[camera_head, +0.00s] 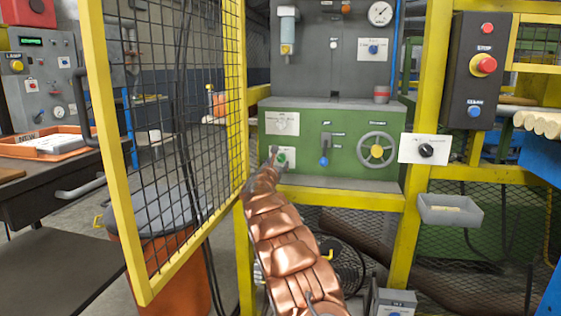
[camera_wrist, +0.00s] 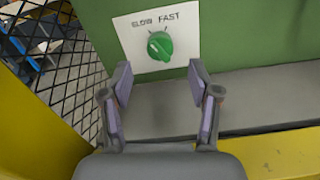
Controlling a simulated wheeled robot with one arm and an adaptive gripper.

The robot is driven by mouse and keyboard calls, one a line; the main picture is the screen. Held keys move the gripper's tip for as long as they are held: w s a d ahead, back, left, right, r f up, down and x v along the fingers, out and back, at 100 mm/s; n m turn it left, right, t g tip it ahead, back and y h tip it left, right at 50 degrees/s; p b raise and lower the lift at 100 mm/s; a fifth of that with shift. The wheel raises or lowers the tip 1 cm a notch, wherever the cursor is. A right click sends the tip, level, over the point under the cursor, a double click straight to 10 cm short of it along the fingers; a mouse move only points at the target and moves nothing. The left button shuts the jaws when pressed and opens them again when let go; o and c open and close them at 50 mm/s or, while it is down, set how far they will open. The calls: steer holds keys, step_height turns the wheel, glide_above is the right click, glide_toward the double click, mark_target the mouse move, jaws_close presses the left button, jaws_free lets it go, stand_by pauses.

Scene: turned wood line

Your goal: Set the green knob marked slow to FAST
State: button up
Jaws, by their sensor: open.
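The green knob (camera_wrist: 160,46) sits on a white plate (camera_wrist: 130,48) lettered SLOW on the left and FAST on the right, with a tick mark under each word. I cannot clearly tell which mark its pointer faces. In the head view the knob (camera_head: 282,159) is on the lower left of the green machine front, partly beside my gripper. My gripper (camera_wrist: 160,84) is open and empty. In the wrist view its two fingers are spread below the knob, one to each side, and do not touch it. In the head view my copper-coloured arm reaches up to the panel.
A yellow post and mesh guard door (camera_head: 170,130) stand close to the left of my arm. A grey ledge (camera_wrist: 255,95) runs below the knob. A blue-tipped lever (camera_head: 324,158) and a handwheel (camera_head: 377,150) are to the right. A black knob (camera_head: 426,150) is on the yellow post.

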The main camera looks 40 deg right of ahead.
mark_target(280, 159)
steer(key=shift+w+d+r, duration=0.1)
steer(key=shift+w+d, duration=0.15)
steer(key=shift+w, duration=0.05)
steer(key=shift+w+d, duration=0.2)
steer(key=shift+p+x, duration=0.6)
steer(key=shift+x, duration=0.3)
steer(key=shift+w+d, duration=0.2)
steer(key=shift+w+d+p, duration=0.2)
steer(key=shift+d+p, duration=0.15)
steer(key=shift+p, duration=0.25)
steer(key=shift+w+d, duration=0.2)
steer(key=shift+d, duration=0.25)
steer(key=shift+c, duration=0.4)
